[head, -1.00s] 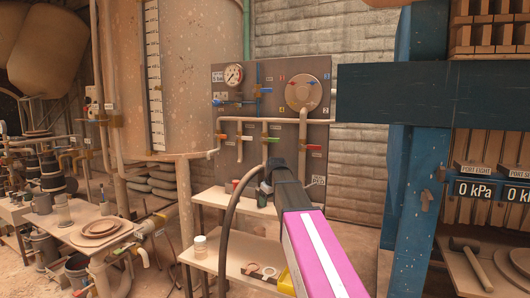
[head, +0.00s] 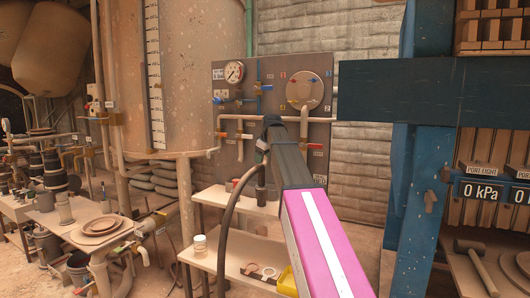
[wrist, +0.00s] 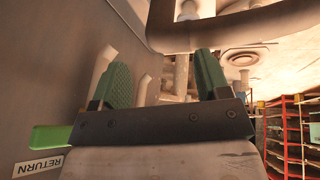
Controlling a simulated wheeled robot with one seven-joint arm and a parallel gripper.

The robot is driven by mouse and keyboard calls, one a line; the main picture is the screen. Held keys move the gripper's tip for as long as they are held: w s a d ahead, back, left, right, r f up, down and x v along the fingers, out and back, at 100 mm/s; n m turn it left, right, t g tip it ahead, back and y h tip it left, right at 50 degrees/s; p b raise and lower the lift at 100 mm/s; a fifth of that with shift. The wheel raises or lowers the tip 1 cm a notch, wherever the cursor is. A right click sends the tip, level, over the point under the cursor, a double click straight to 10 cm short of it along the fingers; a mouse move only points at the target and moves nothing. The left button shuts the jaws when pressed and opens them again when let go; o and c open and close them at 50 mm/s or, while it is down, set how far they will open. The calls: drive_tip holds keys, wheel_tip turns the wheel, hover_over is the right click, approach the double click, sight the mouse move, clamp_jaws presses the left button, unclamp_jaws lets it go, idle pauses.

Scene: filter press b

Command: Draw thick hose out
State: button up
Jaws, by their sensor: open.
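A thick dark hose (head: 229,210) rises beside the small shelf in the head view and curves to the right at its top, where it meets the outline of my arm. Its upper end is hidden there. My gripper (wrist: 162,72) is open in the wrist view, with two green-padded fingers apart and no hose between them. Pale pipes show behind the fingers. A dark curved band (wrist: 235,32) crosses above the fingers and looks like the hose. In the head view my arm mostly hides my gripper, in front of the grey gauge panel (head: 229,118).
The panel carries pale pipes, a round gauge (head: 234,71) and coloured valve handles. A RETURN label (wrist: 38,166) is close at the lower left in the wrist view. A small shelf (head: 250,208) holds jars below. A blue press frame (head: 409,180) stands to the right.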

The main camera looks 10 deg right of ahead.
sight(262, 165)
drive_tip(key=x, duration=0.7)
